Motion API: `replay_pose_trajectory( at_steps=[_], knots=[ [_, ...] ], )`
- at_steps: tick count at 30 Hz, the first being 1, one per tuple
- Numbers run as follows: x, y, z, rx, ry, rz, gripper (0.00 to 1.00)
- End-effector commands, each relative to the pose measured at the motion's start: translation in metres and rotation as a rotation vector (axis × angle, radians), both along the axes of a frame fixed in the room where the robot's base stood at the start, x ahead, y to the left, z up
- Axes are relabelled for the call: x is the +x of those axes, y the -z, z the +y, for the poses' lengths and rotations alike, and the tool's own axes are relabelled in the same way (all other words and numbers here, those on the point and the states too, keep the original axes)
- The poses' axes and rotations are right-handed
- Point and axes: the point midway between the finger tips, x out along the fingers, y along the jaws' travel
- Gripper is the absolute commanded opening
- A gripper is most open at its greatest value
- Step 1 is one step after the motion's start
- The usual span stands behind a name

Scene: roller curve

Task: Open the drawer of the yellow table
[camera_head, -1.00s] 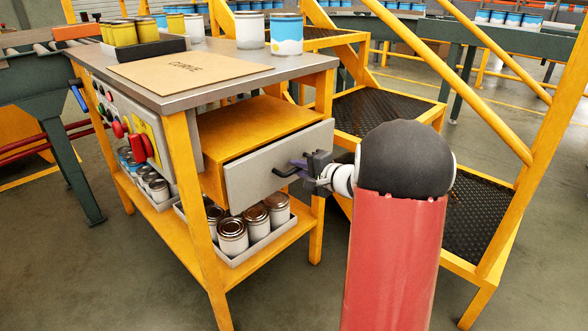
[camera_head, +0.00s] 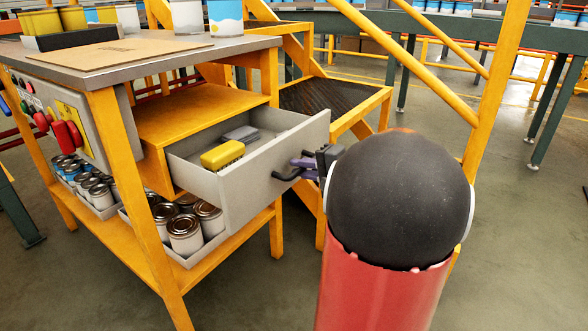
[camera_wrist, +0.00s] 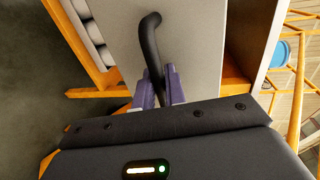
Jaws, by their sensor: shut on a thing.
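The yellow table (camera_head: 110,130) has a grey top and a drawer (camera_head: 262,178) with a grey front. The drawer stands partly open, and its inside shows a yellow brush-like thing (camera_head: 222,155) and a grey thing (camera_head: 240,134). The black bar handle (camera_head: 288,176) is on the drawer front. My gripper (camera_head: 306,167) is at the handle. In the wrist view my gripper (camera_wrist: 158,90) has its purple fingers shut around the dark handle (camera_wrist: 150,45). The black and red arm links hide part of the floor and stairs on the right.
Cans (camera_head: 186,233) stand in trays on the table's lower shelf, under the drawer. A yellow stair frame (camera_head: 375,98) with dark treads stands close behind and right of the drawer. The cardboard sheet (camera_head: 110,53) and several cans are on the tabletop. Floor is clear at the lower right.

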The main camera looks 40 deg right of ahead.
Motion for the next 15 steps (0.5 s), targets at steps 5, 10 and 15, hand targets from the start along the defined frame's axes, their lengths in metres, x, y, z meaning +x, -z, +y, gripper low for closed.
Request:
replay_pose_trajectory(
  at_steps=[5,10,15],
  knots=[
    [-0.0010,0.0006,0.0002,0.001,-0.002,0.002,0.00],
    [-0.0009,0.0006,0.0002,0.001,-0.002,0.001,0.00],
    [-0.0007,0.0005,0.0001,0.001,-0.002,0.001,0.29]
  ],
)
